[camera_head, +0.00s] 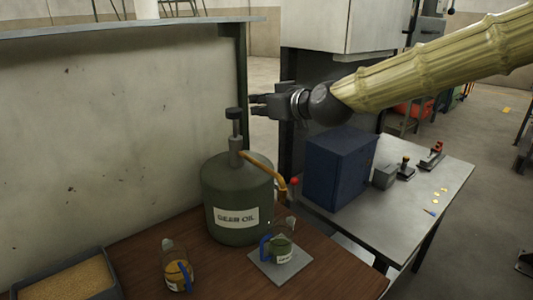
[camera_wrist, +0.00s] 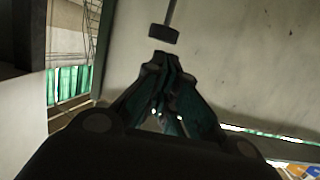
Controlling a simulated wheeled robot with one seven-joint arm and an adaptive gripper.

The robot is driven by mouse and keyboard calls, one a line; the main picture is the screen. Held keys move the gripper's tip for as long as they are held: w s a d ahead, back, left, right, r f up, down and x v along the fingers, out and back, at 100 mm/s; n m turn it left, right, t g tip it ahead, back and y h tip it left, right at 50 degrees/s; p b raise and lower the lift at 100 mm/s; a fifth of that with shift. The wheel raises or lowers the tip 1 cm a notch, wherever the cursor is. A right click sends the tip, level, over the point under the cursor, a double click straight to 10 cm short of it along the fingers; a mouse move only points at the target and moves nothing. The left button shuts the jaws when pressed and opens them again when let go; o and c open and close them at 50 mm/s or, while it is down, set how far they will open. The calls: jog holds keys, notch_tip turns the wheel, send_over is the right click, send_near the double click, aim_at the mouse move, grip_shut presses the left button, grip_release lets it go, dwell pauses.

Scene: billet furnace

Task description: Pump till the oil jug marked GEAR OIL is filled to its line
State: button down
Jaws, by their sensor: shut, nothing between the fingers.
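A dark green drum (camera_head: 237,190) labelled GEAR OIL stands on a brown wooden bench. Its pump knob (camera_head: 232,113) sits raised on a thin rod, and an orange spout (camera_head: 266,168) bends down to the right. A clear jug (camera_head: 281,246) with a blue handle stands on a pale square pad below the spout; its label and fill line are too small to read. My gripper (camera_head: 255,105) is shut and empty, just right of the knob at about its height. The wrist view shows the black knob (camera_wrist: 163,34) just beyond my fingertips (camera_wrist: 160,58), seemingly apart from them.
A second jug (camera_head: 175,268) with amber contents and a blue handle stands front left. A grey tray (camera_head: 108,276) of tan grains is at the left corner. A blue box (camera_head: 338,165) and small tools occupy the grey table (camera_head: 415,225) at right. A pale wall panel rises behind the drum.

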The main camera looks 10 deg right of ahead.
dwell(0.5)
jog(key=shift+w+r+b, duration=0.15)
jog(key=shift+r+b, duration=1.15)
jog(key=shift+r, duration=1.45)
jog(key=p, duration=0.4)
send_over(238, 111)
notch_tip(238, 111, down, 2)
jog(key=shift+f, duration=0.15)
notch_tip(238, 111, down, 3)
jog(key=shift+r+p, duration=0.15)
jog(key=shift+p, duration=0.25)
jog(key=shift+f, duration=0.75)
